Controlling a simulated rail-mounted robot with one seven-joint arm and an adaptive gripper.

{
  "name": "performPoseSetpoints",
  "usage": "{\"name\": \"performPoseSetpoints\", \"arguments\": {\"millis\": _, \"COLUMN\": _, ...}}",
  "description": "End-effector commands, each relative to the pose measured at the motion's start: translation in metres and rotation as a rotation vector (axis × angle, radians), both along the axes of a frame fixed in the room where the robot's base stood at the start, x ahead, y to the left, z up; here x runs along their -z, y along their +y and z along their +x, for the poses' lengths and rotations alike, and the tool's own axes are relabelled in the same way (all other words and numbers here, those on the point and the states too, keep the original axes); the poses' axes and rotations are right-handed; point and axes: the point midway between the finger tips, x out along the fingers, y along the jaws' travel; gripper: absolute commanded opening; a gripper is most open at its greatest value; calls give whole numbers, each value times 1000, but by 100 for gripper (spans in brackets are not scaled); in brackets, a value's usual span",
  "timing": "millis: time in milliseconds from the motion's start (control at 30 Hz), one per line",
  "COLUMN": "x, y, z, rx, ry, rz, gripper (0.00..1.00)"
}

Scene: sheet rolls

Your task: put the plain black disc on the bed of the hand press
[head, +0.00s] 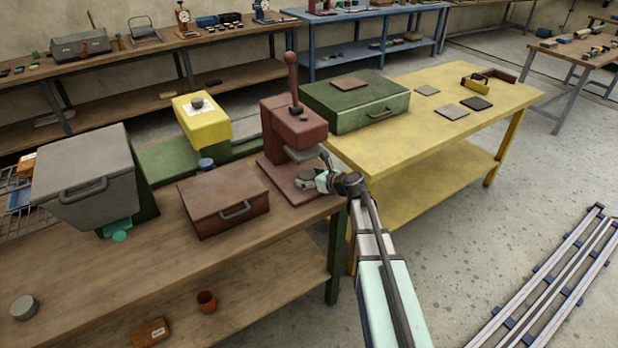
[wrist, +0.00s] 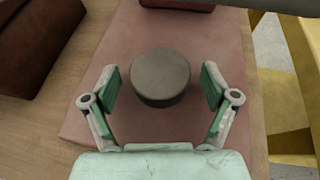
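The hand press (head: 288,128) is reddish brown with an upright lever and stands at the right end of the brown bench. My gripper (head: 322,180) is at the front of the press, low over its base. In the wrist view, a plain dark grey round block (wrist: 160,77) stands on the reddish base plate (wrist: 205,40). My open gripper (wrist: 160,90) has a finger on each side of it, with gaps. I cannot tell whether this block is the black disc or the round bed itself. A lighter grey disc (head: 24,307) lies at the bench's front left.
A brown lidded box (head: 222,200) stands left of the press. A green case (head: 355,100) and flat dark plates sit on the yellow table (head: 420,125) to the right. A grey bin (head: 85,175) and a yellow box (head: 202,120) stand further left.

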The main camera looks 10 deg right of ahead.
Motion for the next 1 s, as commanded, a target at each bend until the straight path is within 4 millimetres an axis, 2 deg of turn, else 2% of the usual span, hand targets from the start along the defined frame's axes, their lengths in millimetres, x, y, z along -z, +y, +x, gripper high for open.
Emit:
{"name": "performPoseSetpoints", "arguments": {"millis": 267, "x": -4, "y": -2, "z": -4, "rx": 1, "ry": 0, "rz": 0, "gripper": 85}}
{"name": "performPoseSetpoints", "arguments": {"millis": 800, "x": -39, "y": -48, "z": -76, "rx": 2, "ry": 0, "rz": -1, "gripper": 85}}
{"name": "performPoseSetpoints", "arguments": {"millis": 1000, "x": -47, "y": -58, "z": -90, "rx": 0, "ry": 0, "rz": 0, "gripper": 85}}
